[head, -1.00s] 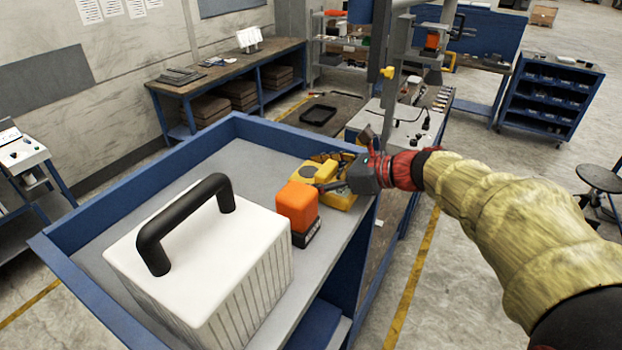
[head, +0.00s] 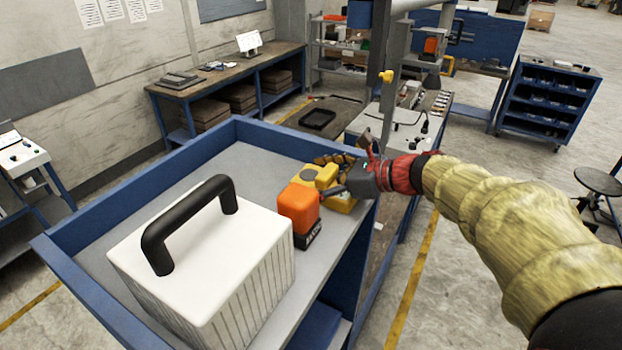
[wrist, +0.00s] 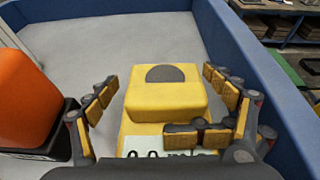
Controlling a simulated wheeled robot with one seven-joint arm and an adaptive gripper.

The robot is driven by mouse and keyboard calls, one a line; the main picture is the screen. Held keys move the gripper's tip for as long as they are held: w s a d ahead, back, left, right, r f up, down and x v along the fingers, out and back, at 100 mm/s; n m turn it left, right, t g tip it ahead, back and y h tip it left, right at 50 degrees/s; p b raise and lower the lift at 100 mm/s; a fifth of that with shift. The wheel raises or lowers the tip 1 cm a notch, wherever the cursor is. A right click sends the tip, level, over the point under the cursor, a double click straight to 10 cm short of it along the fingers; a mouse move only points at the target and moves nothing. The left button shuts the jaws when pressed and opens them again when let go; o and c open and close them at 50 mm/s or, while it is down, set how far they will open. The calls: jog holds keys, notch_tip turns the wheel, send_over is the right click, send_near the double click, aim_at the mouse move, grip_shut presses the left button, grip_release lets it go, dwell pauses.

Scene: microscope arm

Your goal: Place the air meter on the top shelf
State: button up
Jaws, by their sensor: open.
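The air meter is a yellow device (head: 326,177) with a dark half-round mark and a display. It rests on the grey top shelf (head: 262,162) of the blue-rimmed cart. In the wrist view the yellow air meter (wrist: 165,95) lies between the spread fingers, and its display is partly covered by a finger. My gripper (head: 343,176) reaches in from the right over the meter; in the wrist view its fingers (wrist: 160,105) are open on both sides of the meter. I cannot tell whether any finger touches it.
An orange and black block (head: 299,212) stands close to the left of the meter. A large white case with a black handle (head: 205,262) fills the front of the shelf. The cart's raised blue rim (head: 185,165) runs behind. Free shelf lies at the back left.

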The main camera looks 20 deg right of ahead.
jog(key=shift+s+d+r, duration=0.1)
jog(key=shift+d+r, duration=0.15)
jog(key=shift+d, duration=0.15)
jog(key=b+v, duration=0.2)
jog(key=v, duration=0.9)
jog(key=shift+s+d, duration=0.1)
jog(key=shift+d, duration=0.05)
